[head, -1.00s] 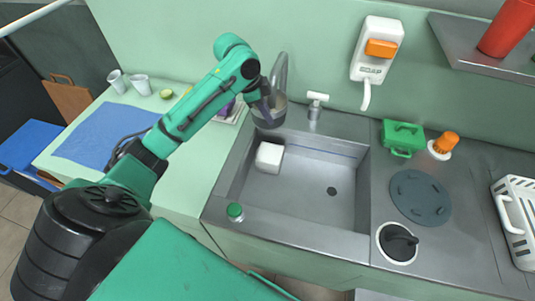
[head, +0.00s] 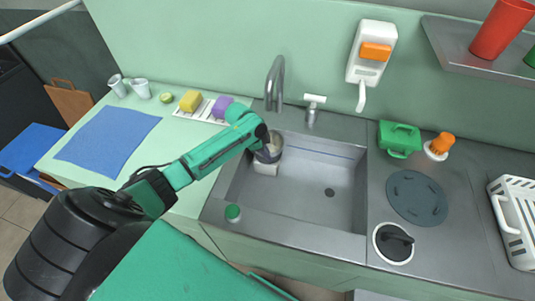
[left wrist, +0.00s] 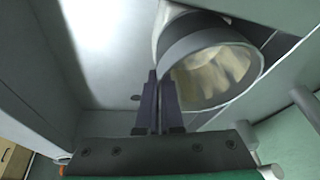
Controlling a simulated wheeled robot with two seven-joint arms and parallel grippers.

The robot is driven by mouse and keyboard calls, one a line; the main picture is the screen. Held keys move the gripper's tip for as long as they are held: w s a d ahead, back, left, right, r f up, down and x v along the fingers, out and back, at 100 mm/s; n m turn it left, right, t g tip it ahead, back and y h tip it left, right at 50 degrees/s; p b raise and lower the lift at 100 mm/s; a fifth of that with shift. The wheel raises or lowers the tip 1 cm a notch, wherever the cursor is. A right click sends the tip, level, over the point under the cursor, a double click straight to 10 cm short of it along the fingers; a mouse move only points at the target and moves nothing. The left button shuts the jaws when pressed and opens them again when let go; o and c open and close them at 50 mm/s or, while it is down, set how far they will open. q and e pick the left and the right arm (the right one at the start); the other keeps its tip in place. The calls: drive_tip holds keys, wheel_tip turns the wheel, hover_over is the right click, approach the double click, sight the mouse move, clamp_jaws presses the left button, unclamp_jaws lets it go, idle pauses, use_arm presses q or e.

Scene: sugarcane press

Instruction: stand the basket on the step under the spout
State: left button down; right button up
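The basket (head: 268,155) is a small grey round cup with a dark rim band, held at the left back of the sink. In the left wrist view the basket (left wrist: 212,65) is tilted in the picture, with something pale and yellowish inside. My left gripper (left wrist: 160,100) has its fingers close together on the basket's rim; the gripper (head: 262,140) also shows in the head view. The white step (head: 266,169) is in the sink, partly hidden by the basket. I cannot tell whether they touch. The spout (head: 276,75) curves above, behind them. My right gripper is not in view.
The sink (head: 310,195) is otherwise open, with a drain in its floor. A white lever (head: 313,108) stands behind the sink.

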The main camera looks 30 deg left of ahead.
use_arm(q)
drive_tip(key=c, duration=1.1)
unclamp_jaws()
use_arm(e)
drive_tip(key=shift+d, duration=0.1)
use_arm(q)
drive_tip(key=shift+a+r, duration=0.1)
drive_tip(key=shift+r, duration=0.25)
drive_tip(key=v, duration=1.1)
drive_tip(key=shift+s+r, duration=0.15)
drive_tip(key=shift+r, duration=0.05)
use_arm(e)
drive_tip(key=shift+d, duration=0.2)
use_arm(q)
drive_tip(key=shift+f, duration=0.1)
